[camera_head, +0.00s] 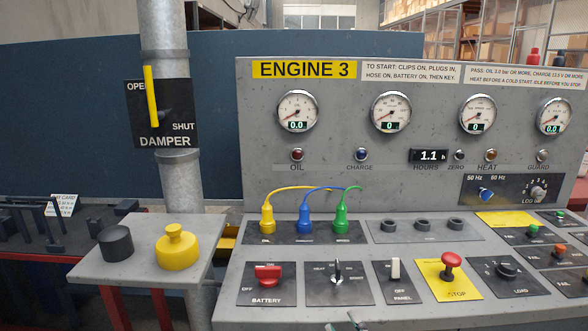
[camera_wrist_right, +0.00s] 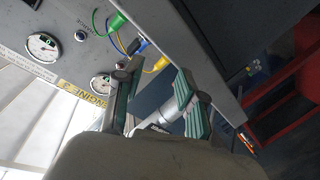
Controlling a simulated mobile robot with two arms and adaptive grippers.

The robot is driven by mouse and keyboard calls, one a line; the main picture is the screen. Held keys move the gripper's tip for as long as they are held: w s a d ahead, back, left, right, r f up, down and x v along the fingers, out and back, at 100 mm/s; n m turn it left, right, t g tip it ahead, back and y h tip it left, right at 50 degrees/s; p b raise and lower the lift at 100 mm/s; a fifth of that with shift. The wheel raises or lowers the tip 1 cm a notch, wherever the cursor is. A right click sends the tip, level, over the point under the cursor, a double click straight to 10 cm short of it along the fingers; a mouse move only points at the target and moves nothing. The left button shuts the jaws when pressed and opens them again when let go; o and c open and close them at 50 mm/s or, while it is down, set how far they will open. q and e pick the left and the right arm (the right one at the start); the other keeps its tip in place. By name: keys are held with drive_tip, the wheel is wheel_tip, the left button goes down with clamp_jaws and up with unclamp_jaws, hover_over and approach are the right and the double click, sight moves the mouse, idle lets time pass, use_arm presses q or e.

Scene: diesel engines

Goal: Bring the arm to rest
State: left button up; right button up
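My right gripper (camera_wrist_right: 155,80) shows in the right wrist view with its two green-padded fingers spread apart. Nothing is held between them; a grey pipe (camera_wrist_right: 160,115) shows beyond the gap. In the head view only a small part of what looks like this gripper (camera_head: 357,322) shows at the bottom edge, in front of the console. My left gripper is in neither view.
The grey ENGINE 3 console (camera_head: 360,230) fills the right, with yellow, blue and green plugs (camera_head: 304,215) in sockets. A red battery switch (camera_head: 267,275) and red stop button (camera_head: 451,264) stand up. A side shelf (camera_head: 140,262) holds a yellow cap (camera_head: 176,250). The damper handle (camera_head: 151,95) is upright.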

drive_tip(key=s+d+f+m+g+h, duration=0.2)
drive_tip(key=s+d+f+m+g, duration=0.35)
drive_tip(key=s+f, duration=0.6)
drive_tip(key=s+d+f+g, duration=0.3)
drive_tip(key=s+f+g, duration=0.1)
drive_tip(key=s, duration=0.4)
drive_tip(key=s+d+f+g, duration=0.3)
drive_tip(key=s, duration=0.4)
wheel_tip(320, 180, down, 22)
drive_tip(key=g+p, duration=0.1)
drive_tip(key=p, duration=0.1)
drive_tip(key=s+d+f+g+p, duration=0.1)
drive_tip(key=s+d+f+p, duration=0.1)
drive_tip(key=s+f, duration=1.4)
drive_tip(key=shift+s+d+h, duration=0.2)
drive_tip(key=shift+s+h, duration=0.2)
drive_tip(key=shift+s, duration=0.45)
drive_tip(key=shift+g, duration=0.25)
